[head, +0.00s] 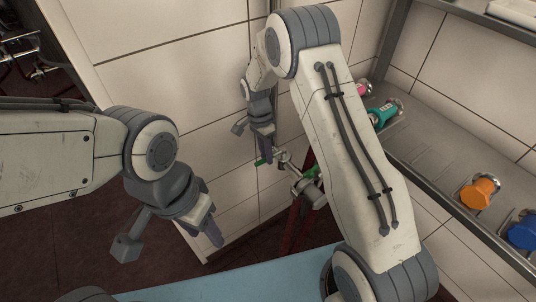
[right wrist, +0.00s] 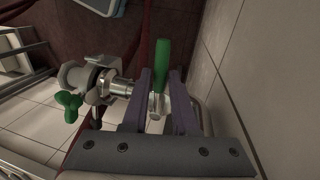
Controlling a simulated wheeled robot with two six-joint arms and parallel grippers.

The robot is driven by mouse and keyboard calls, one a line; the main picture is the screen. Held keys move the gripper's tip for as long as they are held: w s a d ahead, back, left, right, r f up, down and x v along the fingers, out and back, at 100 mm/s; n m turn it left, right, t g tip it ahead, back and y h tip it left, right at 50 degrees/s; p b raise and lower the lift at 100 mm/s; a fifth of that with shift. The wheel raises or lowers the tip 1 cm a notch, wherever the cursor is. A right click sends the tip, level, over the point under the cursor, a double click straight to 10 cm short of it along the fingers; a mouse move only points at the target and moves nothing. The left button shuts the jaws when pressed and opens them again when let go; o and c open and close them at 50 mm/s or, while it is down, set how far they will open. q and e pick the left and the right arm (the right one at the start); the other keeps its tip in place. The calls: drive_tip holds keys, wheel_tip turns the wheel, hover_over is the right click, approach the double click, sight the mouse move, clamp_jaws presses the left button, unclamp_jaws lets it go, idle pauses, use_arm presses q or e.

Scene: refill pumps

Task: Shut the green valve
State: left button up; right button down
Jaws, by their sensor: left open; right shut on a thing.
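The green valve has a green lever handle (right wrist: 162,62) on a metal pipe fitting (right wrist: 120,86), close to the tiled wall. In the head view the handle (head: 261,162) shows only as a small green tip beside my right gripper (head: 266,150). In the right wrist view my right gripper (right wrist: 167,100) has its two fingers on either side of the handle's lower part, shut on it. A green wing-shaped knob (right wrist: 70,104) sits on the same pipework. My left gripper (head: 208,228) is open and empty, away from the valve at the lower left.
A grey shelf (head: 420,150) along the right wall carries pink, teal (head: 383,112), orange (head: 480,193) and blue (head: 524,233) items. A light blue surface (head: 235,283) lies at the bottom. Dark red supports (head: 294,228) stand below the pipework. The tiled wall is close behind the valve.

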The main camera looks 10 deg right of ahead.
drive_tip(key=shift+w+a, duration=0.1)
drive_tip(key=shift+w, duration=0.1)
idle(0.4)
drive_tip(key=c, duration=0.7)
unclamp_jaws()
drive_tip(key=r, duration=0.4)
drive_tip(key=shift+s+d+r, duration=0.25)
drive_tip(key=shift+d+r, duration=0.05)
drive_tip(key=shift+r, duration=0.05)
drive_tip(key=s+d+r+b, duration=0.1)
drive_tip(key=s+d+r, duration=0.5)
drive_tip(key=s+d, duration=0.1)
drive_tip(key=shift+s+d+r, duration=0.15)
drive_tip(key=shift+d+r, duration=0.05)
drive_tip(key=shift+d, duration=0.4)
